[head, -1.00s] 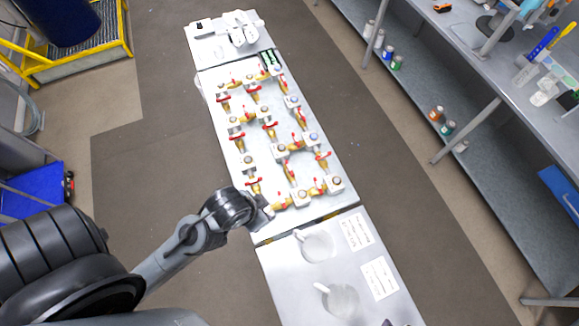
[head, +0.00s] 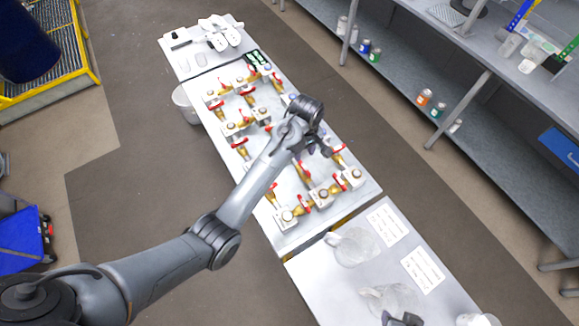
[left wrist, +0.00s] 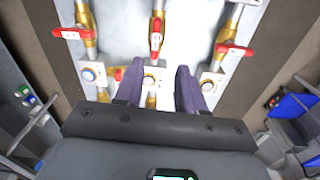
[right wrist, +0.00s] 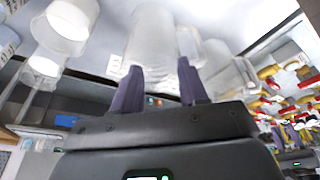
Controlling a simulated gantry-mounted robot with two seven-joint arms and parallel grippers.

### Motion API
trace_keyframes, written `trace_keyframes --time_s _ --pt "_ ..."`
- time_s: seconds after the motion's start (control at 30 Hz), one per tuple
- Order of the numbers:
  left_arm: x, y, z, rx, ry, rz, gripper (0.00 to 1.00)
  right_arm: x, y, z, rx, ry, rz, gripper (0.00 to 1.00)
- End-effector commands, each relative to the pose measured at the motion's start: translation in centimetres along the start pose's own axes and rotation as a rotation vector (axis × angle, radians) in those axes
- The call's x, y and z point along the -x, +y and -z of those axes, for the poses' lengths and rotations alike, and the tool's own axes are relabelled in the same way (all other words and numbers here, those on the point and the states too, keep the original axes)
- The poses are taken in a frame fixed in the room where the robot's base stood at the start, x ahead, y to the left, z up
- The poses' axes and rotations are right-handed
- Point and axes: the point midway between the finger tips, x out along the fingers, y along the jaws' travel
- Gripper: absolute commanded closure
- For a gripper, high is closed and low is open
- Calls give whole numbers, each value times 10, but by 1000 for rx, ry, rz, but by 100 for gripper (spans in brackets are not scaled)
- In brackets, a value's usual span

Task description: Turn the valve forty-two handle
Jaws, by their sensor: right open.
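A pale board (head: 290,235) carries several brass valves with red handles; their numbers are too small to read, so I cannot tell which is valve forty-two. My left gripper (head: 322,148) is over the board's right side in the head view. In the left wrist view its fingers (left wrist: 158,88) are open, with a round-capped fitting (left wrist: 149,80) between them. A red valve handle (left wrist: 155,38) lies just beyond the fingertips; I see no grip on it. My right gripper (head: 405,321) is at the bottom edge, away from the valves. Its fingers (right wrist: 158,85) are open before a clear pitcher (right wrist: 150,42).
Clear pitchers (head: 355,248) and paper labels (head: 422,270) are on the near table. White items (head: 218,35) sit at the far end. A shelf unit (head: 480,95) with bottles stands to the right. Other red handles (left wrist: 70,34) flank the left fingers closely.

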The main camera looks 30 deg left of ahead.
Motion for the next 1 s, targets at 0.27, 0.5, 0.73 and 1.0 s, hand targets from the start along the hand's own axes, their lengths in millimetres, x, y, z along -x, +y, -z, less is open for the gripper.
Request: trace_keyframes --time_s 0.27,0.5,0.73,1.0 --pt "2 19 6 81 -13 21 61 -7 0 -2 0 1 -1 57" --pt "-30 17 5 82 -14 25 61 -4 3 -1 9 1 -9 57" --pt "-67 17 5 81 -13 23 61 -3 4 -1 12 1 -12 57" --pt "-94 16 4 82 -12 21 61 -3 3 -1 8 2 -8 57"
